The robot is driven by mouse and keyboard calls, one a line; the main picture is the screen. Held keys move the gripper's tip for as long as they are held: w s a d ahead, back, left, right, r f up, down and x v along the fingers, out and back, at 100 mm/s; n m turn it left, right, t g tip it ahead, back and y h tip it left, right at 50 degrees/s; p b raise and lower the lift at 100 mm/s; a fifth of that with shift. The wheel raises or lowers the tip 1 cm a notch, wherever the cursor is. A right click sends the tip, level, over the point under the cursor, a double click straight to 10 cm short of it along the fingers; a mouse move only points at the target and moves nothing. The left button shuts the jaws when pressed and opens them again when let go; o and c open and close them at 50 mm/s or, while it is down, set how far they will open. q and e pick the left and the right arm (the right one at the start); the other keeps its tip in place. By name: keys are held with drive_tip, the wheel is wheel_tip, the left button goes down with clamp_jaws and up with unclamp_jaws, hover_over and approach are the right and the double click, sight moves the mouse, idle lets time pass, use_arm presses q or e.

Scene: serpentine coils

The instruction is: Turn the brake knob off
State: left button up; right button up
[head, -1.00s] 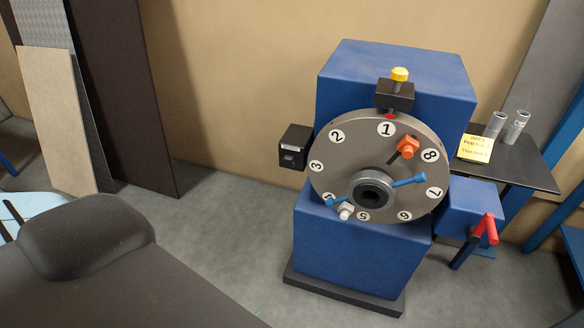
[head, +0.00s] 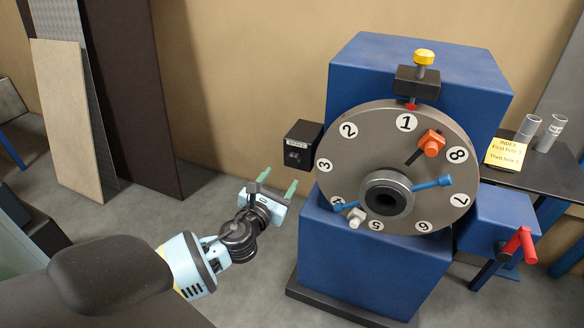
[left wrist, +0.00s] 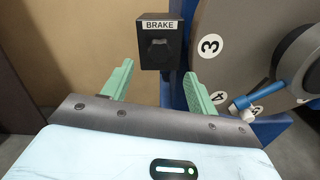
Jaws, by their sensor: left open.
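The brake box (head: 303,146) is a small black box with a white BRAKE label, mounted at the left side of the blue machine. In the left wrist view, the brake knob (left wrist: 157,53) is a dark knob on the box's front, below the label. My left gripper (head: 279,181) is open and empty, below and to the left of the box in the head view. In the left wrist view, its two green fingers (left wrist: 157,82) stand apart, with the box ahead between and above their tips. They do not appear to touch the knob. My right gripper is not in view.
A numbered grey disc (head: 397,120) with orange, blue and white handles is right of the box. A red-handled crank (head: 520,244) and a black shelf (head: 548,172) with a yellow note (head: 506,151) are further right. Panels (head: 66,115) lean on the wall at left.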

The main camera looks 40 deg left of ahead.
sight(293, 162)
use_arm(q)
drive_tip(key=shift+x, duration=3.9)
drive_tip(key=shift+c, duration=0.2)
drive_tip(key=c, duration=1)
